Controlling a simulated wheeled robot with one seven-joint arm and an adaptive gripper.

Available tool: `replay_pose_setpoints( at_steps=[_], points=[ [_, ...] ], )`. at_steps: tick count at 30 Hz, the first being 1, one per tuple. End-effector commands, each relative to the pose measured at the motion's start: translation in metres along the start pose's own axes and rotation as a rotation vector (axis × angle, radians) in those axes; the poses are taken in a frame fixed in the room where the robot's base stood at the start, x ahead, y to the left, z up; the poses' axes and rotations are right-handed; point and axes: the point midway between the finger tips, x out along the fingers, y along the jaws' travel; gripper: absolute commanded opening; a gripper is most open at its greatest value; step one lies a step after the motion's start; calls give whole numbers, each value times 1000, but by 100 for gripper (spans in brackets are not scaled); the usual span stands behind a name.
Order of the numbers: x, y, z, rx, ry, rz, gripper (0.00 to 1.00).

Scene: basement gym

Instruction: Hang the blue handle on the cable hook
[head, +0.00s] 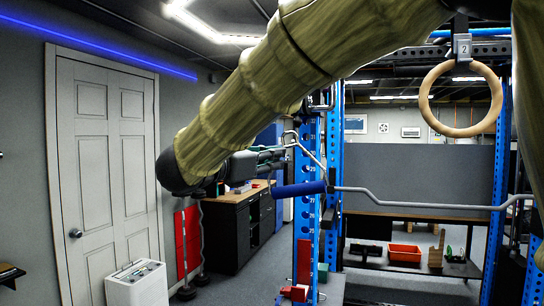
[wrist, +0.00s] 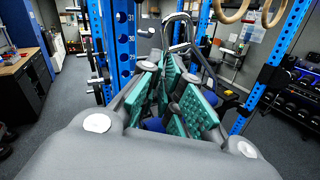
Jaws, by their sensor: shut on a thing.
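The blue handle (head: 298,189) has a thick blue grip under a bent grey metal frame. My gripper (head: 284,152) is shut on the handle and holds it in the air beside the blue rack post. In the wrist view, my gripper's teal-padded fingers (wrist: 178,100) close around the handle's metal parts. A bent metal loop (wrist: 181,16) rises beyond the fingertips, and some blue (wrist: 153,125) shows between the fingers. A small metal hook-like piece (head: 322,100) shows by the rack post above the handle. I cannot tell for sure that it is the cable hook. The handle appears apart from it.
The blue perforated rack post (head: 307,215) stands close beside the handle. A wooden ring (head: 427,98) hangs at the right. A bent metal bar (head: 420,204) crosses the rack. A dark cabinet (head: 238,233), a white door (head: 105,160) and a white box (head: 137,285) are left.

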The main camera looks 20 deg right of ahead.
Motion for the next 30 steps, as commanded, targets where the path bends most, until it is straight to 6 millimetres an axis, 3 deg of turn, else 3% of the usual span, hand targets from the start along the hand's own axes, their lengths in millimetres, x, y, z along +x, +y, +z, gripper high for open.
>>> replay_pose_setpoints(
  at_steps=[30],
  points=[
    [37, 19, -7, -2, 0, 0, 0]
  ],
)
